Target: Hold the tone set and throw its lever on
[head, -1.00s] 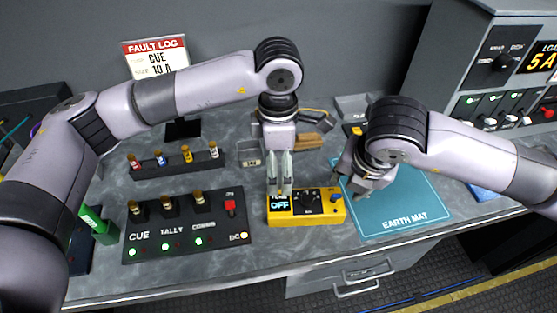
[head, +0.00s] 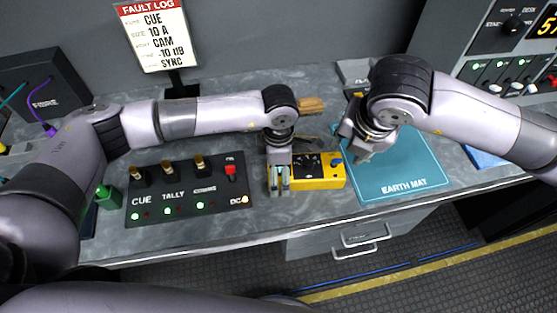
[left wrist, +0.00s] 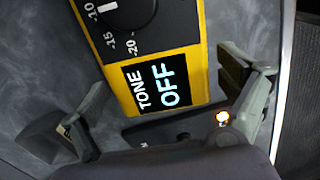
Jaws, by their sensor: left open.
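The tone set (head: 318,183) is a yellow box on the bench with a dark dial and a blue part, perhaps its lever (head: 336,160), near its right end. Its display reads "TONE OFF" in the left wrist view (left wrist: 158,84). My left gripper (head: 279,183) is open at the box's left end and hides the display in the head view. In the left wrist view its fingers (left wrist: 170,105) are spread, with the box's display end between them. My right gripper (head: 358,150) hangs just right of the box, near the blue part; its jaw opening is unclear.
A black panel (head: 150,208) with CUE, TALLY and COMMS sockets and lit lamps lies left of the box. A blue earth mat (head: 412,172) lies to the right. A fault log sign (head: 155,35) stands behind. The bench's front edge is close.

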